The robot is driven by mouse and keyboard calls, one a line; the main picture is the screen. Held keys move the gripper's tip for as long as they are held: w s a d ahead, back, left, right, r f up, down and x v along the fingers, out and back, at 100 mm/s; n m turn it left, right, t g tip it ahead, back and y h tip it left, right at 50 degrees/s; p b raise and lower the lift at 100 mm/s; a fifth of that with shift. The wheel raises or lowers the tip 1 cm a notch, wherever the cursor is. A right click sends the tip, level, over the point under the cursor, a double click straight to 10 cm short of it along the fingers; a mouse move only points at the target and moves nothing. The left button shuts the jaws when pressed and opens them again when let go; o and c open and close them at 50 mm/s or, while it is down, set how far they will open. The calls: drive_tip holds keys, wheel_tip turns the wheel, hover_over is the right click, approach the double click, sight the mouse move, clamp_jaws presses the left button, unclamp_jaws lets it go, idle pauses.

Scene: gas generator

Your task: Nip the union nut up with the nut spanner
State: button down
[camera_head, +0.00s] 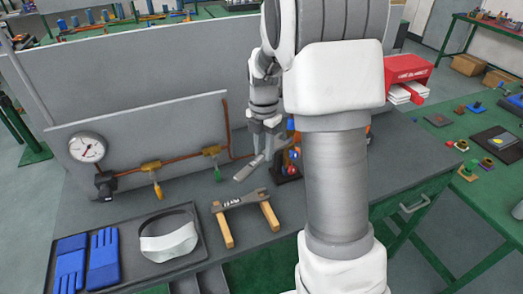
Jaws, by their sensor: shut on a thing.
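My gripper (264,125) is shut above the bench, right of the copper pipe run, pointing down. A flat grey bar (250,168), which looks like the nut spanner, slants down-left from under the fingers. Its far end and the exact grip are partly hidden by the fingers. The copper pipe (190,157) runs along a grey upright panel, with a yellow-handled brass valve (152,168) and a green-handled one (212,153). I cannot pick out the union nut clearly. The pipe's right end lies close behind the gripper. I cannot tell whether the spanner touches anything.
A round gauge (87,148) stands at the pipe's left end. A red box (407,70) stands behind right. My arm hides the bench's right part.

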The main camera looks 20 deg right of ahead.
drive_tip(key=shift+w+d, duration=0.15)
drive_tip(key=shift+d, duration=0.05)
idle(0.4)
drive_tip(key=shift+w+d+p, duration=0.15)
drive_tip(key=shift+w+d, duration=0.2)
drive_tip(key=shift+d, duration=0.25)
drive_tip(key=shift+w+d+p, duration=0.15)
drive_tip(key=shift+w+d, duration=0.2)
drive_tip(key=shift+d, duration=0.25)
drive_tip(key=w+a+m+p, duration=0.1)
drive_tip(key=w+m+p, duration=0.1)
drive_tip(key=w+m, duration=0.4)
drive_tip(key=shift+a+m, duration=0.25)
drive_tip(key=shift+m, duration=0.25)
idle(1.4)
drive_tip(key=shift+a, duration=0.15)
drive_tip(key=shift+n, duration=0.4)
drive_tip(key=shift+w+a, duration=0.15)
drive_tip(key=shift+a, duration=1.15)
drive_tip(key=shift+w+a, duration=0.1)
drive_tip(key=shift+a, duration=1.2)
